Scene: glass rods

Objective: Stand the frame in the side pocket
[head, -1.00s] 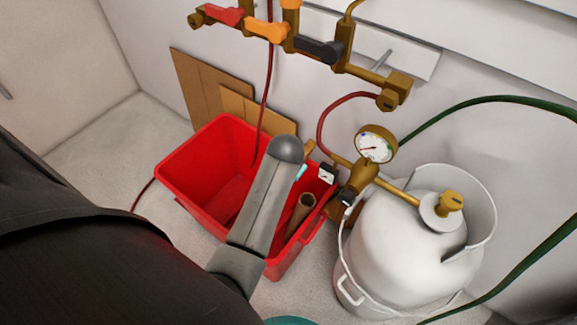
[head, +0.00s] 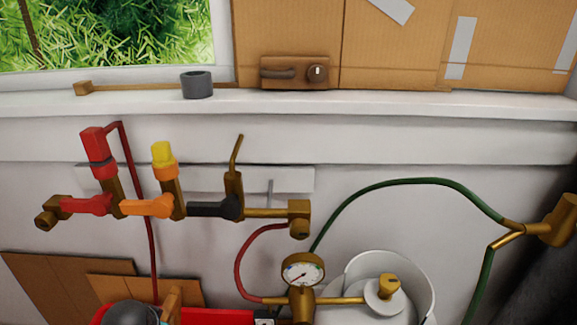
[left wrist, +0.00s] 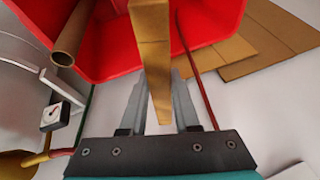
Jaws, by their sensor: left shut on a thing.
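In the left wrist view my left gripper (left wrist: 157,92) is shut on a flat tan wooden piece (left wrist: 151,40), probably the frame. The piece runs up between the fingers and over the red bin (left wrist: 105,50). In the head view a tan upright piece (head: 172,302) shows at the bottom edge, beside the rounded grey part of my left arm; the left fingers are hidden there. Only the back rim of the red bin (head: 220,316) shows in the head view. I cannot make out which part is the side pocket. My right gripper is not in view.
A brown tube (left wrist: 70,40) stands in the bin. Brown boards (head: 65,285) lean on the wall. A valve manifold (head: 150,207) hangs above; a gauge (head: 303,270) and white tank (head: 365,290) stand right. A grey cup (head: 196,84) sits on the sill.

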